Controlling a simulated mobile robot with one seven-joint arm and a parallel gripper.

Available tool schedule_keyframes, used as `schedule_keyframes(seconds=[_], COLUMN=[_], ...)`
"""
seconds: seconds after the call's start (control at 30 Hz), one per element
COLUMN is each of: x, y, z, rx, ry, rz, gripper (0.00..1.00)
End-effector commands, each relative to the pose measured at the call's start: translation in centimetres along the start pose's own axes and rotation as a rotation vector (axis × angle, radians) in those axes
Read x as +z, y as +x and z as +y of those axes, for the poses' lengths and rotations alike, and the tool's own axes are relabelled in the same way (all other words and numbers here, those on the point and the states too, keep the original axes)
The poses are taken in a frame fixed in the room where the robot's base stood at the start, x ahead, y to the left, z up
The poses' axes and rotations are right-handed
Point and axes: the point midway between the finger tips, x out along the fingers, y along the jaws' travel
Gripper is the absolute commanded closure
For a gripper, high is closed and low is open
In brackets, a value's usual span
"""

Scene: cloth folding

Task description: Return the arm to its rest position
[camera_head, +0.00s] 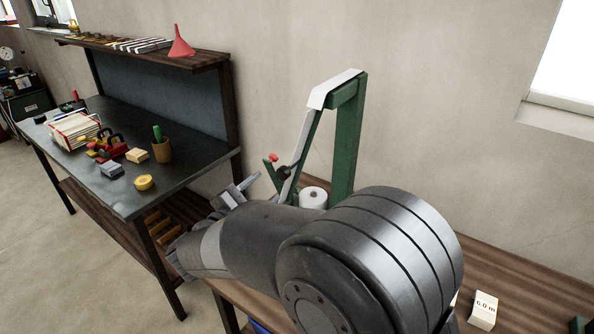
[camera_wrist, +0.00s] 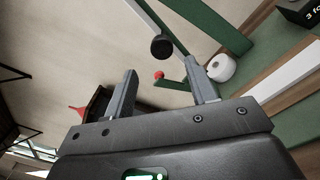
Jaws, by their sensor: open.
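My gripper (camera_head: 240,190) is at the left end of my arm in the head view, raised beside the green stand. In the wrist view its two fingers (camera_wrist: 160,68) are spread apart with nothing between them. My large grey arm links cover much of the wooden table (camera_head: 530,282) in the head view. No cloth can be made out in either view.
A green stand (camera_head: 347,140) with a pale slanted bar and a white roll (camera_head: 313,197) is close to my gripper. A small labelled block (camera_head: 483,310) lies at the right. A cluttered dark workbench (camera_head: 200,170) stands at left, below a shelf with a red funnel (camera_head: 181,43).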

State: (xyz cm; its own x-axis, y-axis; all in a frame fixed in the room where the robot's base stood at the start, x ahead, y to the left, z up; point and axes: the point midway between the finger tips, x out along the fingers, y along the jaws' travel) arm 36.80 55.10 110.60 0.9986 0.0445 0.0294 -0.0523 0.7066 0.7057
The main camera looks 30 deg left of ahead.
Motion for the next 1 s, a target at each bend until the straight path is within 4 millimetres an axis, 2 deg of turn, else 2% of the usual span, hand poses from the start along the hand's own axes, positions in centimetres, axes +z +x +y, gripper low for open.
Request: schedule_keyframes(seconds=[0.23,0.37,0.47,0.53,0.6,0.67,0.7,0.83,1.0], x=[0.4,3.5,8.2,12.3,16.1,19.2,21.1,26.9,32.6], y=[0.3,2.6,5.5,7.2,8.3,8.7,8.8,7.9,4.7], z=[-0.2,-2.1,-5.4,-8.6,-11.8,-14.6,-16.4,-22.1,-28.3], rx=[-0.011,-0.098,-0.238,-0.360,-0.480,-0.579,-0.643,-0.834,-1.048], ry=[0.003,0.031,0.083,0.138,0.203,0.264,0.309,0.472,0.729], rz=[-0.004,-0.031,-0.069,-0.101,-0.132,-0.158,-0.176,-0.235,-0.310], gripper=[0.48,0.48,0.48,0.48,0.48,0.48,0.48,0.48,0.48])
